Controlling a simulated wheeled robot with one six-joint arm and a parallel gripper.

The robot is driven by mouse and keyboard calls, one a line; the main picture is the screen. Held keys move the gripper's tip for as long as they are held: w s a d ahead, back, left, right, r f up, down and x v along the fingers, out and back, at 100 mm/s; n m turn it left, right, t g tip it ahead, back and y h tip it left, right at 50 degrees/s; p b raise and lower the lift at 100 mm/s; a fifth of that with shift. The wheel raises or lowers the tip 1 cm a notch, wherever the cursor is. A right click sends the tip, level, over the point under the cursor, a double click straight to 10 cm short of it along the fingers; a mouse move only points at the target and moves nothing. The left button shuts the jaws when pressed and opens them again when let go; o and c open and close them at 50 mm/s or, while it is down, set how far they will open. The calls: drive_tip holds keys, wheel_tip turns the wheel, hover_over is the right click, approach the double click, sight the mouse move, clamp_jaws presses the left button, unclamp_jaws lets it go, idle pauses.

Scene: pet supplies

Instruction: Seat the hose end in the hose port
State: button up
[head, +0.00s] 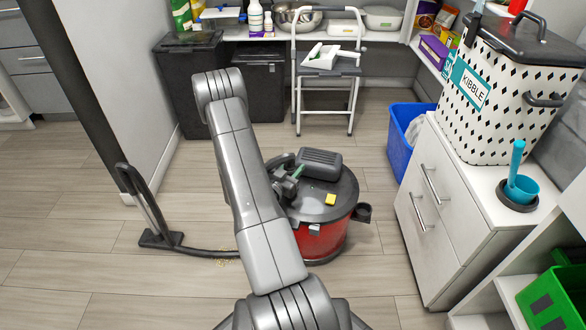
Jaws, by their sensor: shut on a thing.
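A red canister vacuum (325,240) with a dark lid stands on the floor, just beyond my arm. My gripper (290,178) is over the left part of the lid, partly hidden behind my own arm. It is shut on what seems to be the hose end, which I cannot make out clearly. A black hose (208,251) runs along the floor from the floor nozzle (160,239) at the left and passes out of sight behind my arm. I cannot pick out the hose port.
A white cabinet (455,215) bears a kibble bin (490,125) at the right. A blue bin (399,145) stands beside it. A step stool (327,70) and black bins (190,90) stand at the back. The floor left of the vacuum is mostly clear.

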drive_tip(key=shift+f, duration=0.2)
drive_tip(key=shift+f+b, duration=0.35)
drive_tip(key=shift+b, duration=0.15)
drive_tip(key=shift+f+b, duration=1.5)
drive_tip(key=shift+f, duration=0.1)
drive_tip(key=o, duration=1.1)
drive_tip(key=shift+o, duration=0.2)
drive_tip(key=p+v, duration=0.3)
drive_tip(key=v, duration=1)
drive_tip(key=shift+s+a, duration=0.2)
drive_tip(key=shift+s, duration=0.15)
